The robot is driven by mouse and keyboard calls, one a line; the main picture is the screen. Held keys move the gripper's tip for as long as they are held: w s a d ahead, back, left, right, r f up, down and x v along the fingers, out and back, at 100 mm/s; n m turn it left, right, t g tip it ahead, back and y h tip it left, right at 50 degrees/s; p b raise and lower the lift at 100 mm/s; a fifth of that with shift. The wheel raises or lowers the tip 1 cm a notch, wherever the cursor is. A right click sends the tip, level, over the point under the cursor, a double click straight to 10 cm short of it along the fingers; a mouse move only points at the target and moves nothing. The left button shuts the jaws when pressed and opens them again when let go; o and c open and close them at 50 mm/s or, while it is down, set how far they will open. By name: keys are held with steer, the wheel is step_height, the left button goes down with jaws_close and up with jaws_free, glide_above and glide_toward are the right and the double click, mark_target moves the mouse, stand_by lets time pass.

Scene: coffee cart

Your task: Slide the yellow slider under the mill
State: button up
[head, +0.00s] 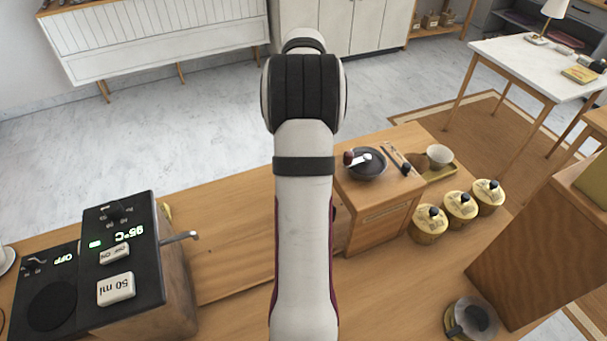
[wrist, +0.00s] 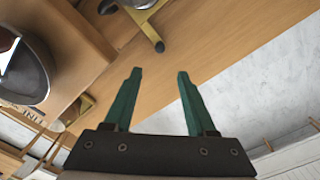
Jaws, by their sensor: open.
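My gripper (wrist: 159,75) shows in the wrist view with two green fingers spread apart and nothing between them. In the head view my arm covers the middle of the scene and the gripper is hidden. A small yellow or brass piece (wrist: 75,111) sits at the left of the wrist view, by the edge of a wooden body (wrist: 85,50), left of the fingers and apart from them. It may be the slider; I cannot tell for sure.
A dark machine (head: 122,250) with a metal lever stands at the left. A wooden drawer box (head: 378,225) with a dark bowl (head: 366,163) stands right of my arm. Several yellow canisters (head: 460,207) stand farther right. Bare counter (head: 235,225) lies between machine and arm.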

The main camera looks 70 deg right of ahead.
step_height(320, 180, down, 16)
steer(key=shift+r, duration=0.2)
jaws_close()
stand_by(1.5)
